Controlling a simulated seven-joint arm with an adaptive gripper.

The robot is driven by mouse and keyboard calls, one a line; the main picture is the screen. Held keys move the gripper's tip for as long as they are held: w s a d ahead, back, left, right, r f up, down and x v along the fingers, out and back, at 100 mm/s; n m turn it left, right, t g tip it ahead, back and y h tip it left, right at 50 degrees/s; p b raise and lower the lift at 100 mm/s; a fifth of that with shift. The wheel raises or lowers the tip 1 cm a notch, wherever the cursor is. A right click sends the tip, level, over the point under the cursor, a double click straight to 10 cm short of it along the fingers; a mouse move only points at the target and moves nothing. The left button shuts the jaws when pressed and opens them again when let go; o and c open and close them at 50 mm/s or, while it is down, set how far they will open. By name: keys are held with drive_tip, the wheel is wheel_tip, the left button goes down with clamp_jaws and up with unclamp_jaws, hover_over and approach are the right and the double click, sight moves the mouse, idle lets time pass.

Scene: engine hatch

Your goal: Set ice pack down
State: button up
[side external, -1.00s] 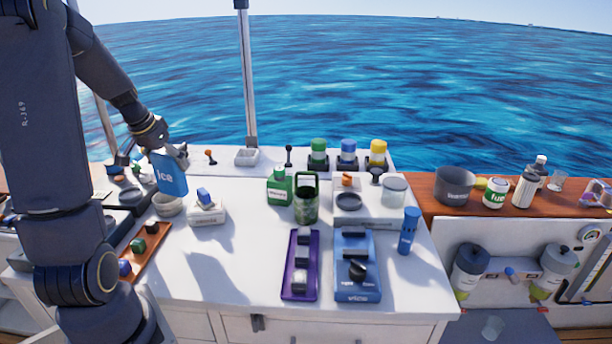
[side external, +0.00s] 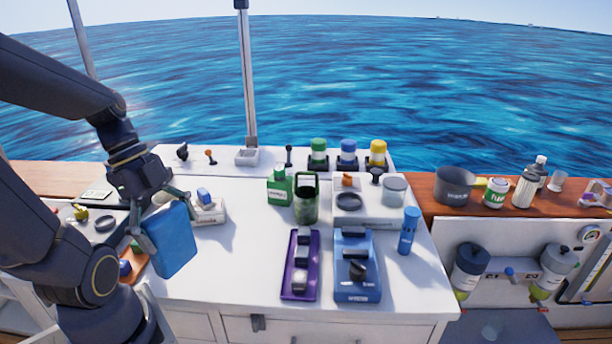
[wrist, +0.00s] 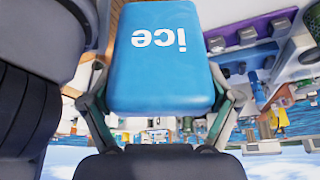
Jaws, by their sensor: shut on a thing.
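The ice pack (side external: 171,240) is a blue slab, held on edge and tilted, over the left front part of the white counter (side external: 220,272). In the wrist view the ice pack (wrist: 162,60) fills the upper middle, with white "ice" lettering upside down. My gripper (side external: 166,215) is shut on it, one finger on each side. I cannot tell whether its lower edge touches the counter. It hides part of the left side of the counter.
An orange-brown tray (side external: 137,268) with small blocks is close left of the pack. A white block with a blue top (side external: 206,203) stands behind it. A purple tray (side external: 300,265) and a blue panel (side external: 357,265) lie to the right. White counter between pack and purple tray is clear.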

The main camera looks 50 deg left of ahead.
drive_tip(key=shift+w+a+f, duration=0.45)
drive_tip(key=shift+w+f, duration=1.65)
drive_tip(key=shift+w, duration=0.15)
drive_tip(key=shift+w+a+f, duration=0.5)
drive_tip(key=shift+w+f, duration=1.55)
drive_tip(key=shift+w, duration=0.2)
drive_tip(key=shift+w+a+f, duration=0.45)
drive_tip(key=shift+w+f, duration=1.65)
drive_tip(key=shift+w, duration=0.15)
drive_tip(key=shift+f, duration=0.1)
drive_tip(key=o, duration=1.5)
